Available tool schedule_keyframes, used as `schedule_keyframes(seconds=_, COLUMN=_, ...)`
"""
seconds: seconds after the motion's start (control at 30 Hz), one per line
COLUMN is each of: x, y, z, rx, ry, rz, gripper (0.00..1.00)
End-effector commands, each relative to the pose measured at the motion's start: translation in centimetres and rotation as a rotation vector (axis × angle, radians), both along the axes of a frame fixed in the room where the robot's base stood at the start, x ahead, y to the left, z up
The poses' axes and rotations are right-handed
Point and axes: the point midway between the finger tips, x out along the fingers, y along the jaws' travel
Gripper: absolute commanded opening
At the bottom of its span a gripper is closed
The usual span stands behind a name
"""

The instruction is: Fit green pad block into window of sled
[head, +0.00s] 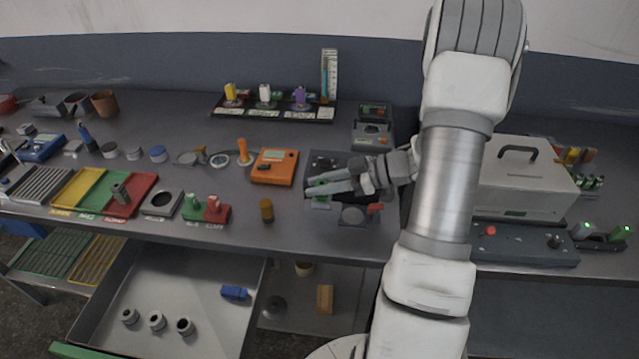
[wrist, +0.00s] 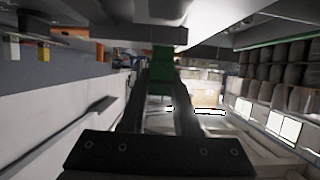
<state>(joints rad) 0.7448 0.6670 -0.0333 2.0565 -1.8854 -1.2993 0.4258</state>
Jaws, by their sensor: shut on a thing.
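My gripper (head: 310,192) reaches in from the right, low over the front part of the bench. It is shut on the green pad block (head: 320,183), of which only a small part shows between the fingers. In the wrist view the green block (wrist: 160,78) is between the fingertips, and a dark grey part (wrist: 153,36) lies right against it in the picture. I cannot tell whether they touch. A dark fixture (head: 322,158) lies behind and under my gripper. I cannot make out the sled's window, as the fingers cover that area.
An orange meter (head: 274,167) stands left of the fixture. A brown cylinder (head: 266,210) stands near the bench's front edge. An open drawer (head: 215,320) juts out below.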

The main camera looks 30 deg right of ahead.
Motion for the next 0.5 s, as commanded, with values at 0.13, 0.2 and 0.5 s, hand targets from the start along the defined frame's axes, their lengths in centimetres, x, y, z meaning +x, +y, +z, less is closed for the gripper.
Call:
schedule_keyframes(seconds=0.13, x=0.01, y=0.0, z=-0.21, rx=0.0, ry=0.0, rz=0.0, gripper=0.0)
schedule_keyframes(seconds=0.2, x=0.02, y=-0.01, z=-0.28, rx=0.0, ry=0.0, rz=0.0, gripper=0.0)
schedule_keyframes(seconds=0.5, x=0.02, y=-0.01, z=-0.65, rx=0.0, ry=0.0, rz=0.0, gripper=0.0)
